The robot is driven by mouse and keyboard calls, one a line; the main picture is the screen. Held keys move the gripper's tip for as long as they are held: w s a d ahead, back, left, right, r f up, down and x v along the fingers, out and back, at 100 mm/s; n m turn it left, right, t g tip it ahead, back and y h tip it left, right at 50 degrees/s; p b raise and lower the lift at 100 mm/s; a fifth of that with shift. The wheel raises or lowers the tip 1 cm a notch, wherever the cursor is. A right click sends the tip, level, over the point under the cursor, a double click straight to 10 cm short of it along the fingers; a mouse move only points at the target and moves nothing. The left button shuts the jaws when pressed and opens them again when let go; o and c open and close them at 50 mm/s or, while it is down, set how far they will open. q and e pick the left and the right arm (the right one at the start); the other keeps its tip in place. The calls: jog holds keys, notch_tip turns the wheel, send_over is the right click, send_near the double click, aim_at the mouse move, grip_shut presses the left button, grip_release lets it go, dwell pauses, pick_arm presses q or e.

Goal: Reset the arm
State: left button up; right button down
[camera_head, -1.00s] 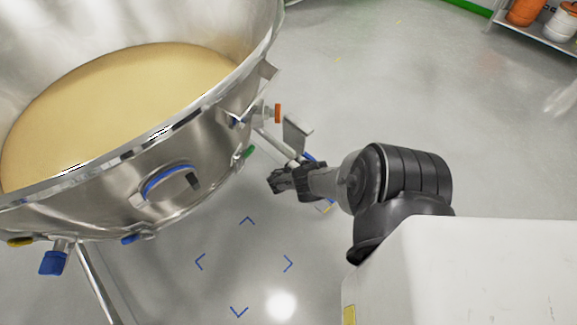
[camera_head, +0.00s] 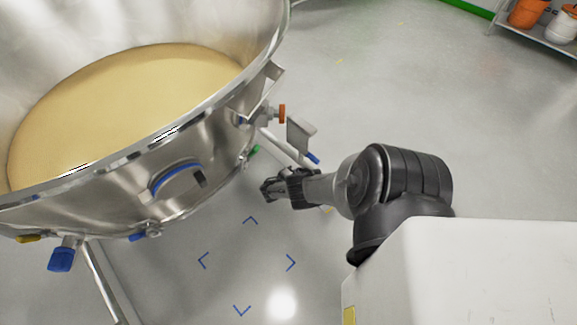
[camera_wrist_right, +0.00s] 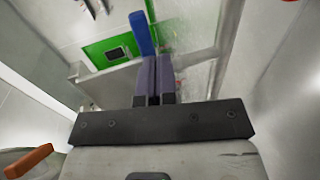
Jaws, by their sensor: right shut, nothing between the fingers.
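My right gripper (camera_head: 268,187) reaches in from the right in the head view, beside the large steel vessel (camera_head: 120,195) and apart from it in the picture. In the right wrist view its two fingers (camera_wrist_right: 154,80) lie together, shut with nothing between them. My left gripper is not in view.
The vessel holds pale yellow powder (camera_head: 120,100). An orange-handled valve (camera_head: 281,113) and a blue cap (camera_head: 61,259) stick out from it. Blue corner marks (camera_head: 291,263) lie on the open grey floor. A shelf with orange and white containers (camera_head: 527,12) stands far right.

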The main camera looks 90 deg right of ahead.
jog(key=w+a, duration=0.5)
jog(key=a, duration=0.1)
jog(key=shift+w, duration=0.3)
jog(key=shift+a, duration=0.1)
